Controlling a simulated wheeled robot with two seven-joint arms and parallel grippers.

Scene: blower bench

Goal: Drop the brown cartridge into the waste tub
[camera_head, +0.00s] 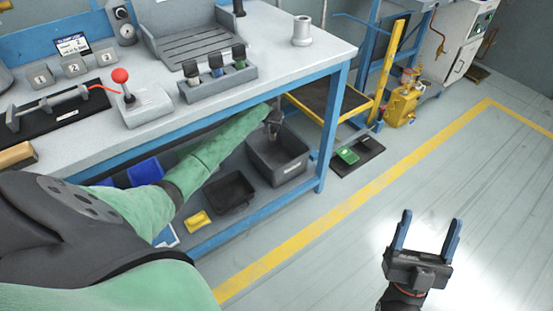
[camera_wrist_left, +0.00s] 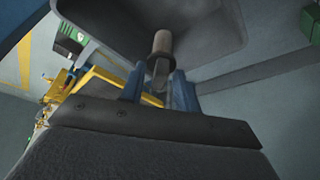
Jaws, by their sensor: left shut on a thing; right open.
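The waste tub (camera_head: 290,171) is a dark grey open box with a small label, on the lower shelf under the bench's right end. My left arm reaches under the bench top, and my left gripper (camera_head: 273,129) is over the tub's opening. In the left wrist view, my left gripper (camera_wrist_left: 160,86) is shut on the brown cartridge (camera_wrist_left: 162,45). In the head view, the cartridge is too small to make out. My right gripper (camera_head: 430,222) is open and empty above the floor.
The bench top edge (camera_head: 300,83) and blue leg (camera_head: 334,125) stand close to my left arm. A black tray (camera_head: 232,192) and a yellow item (camera_head: 198,221) are on the shelf left of the tub. The floor at right is clear.

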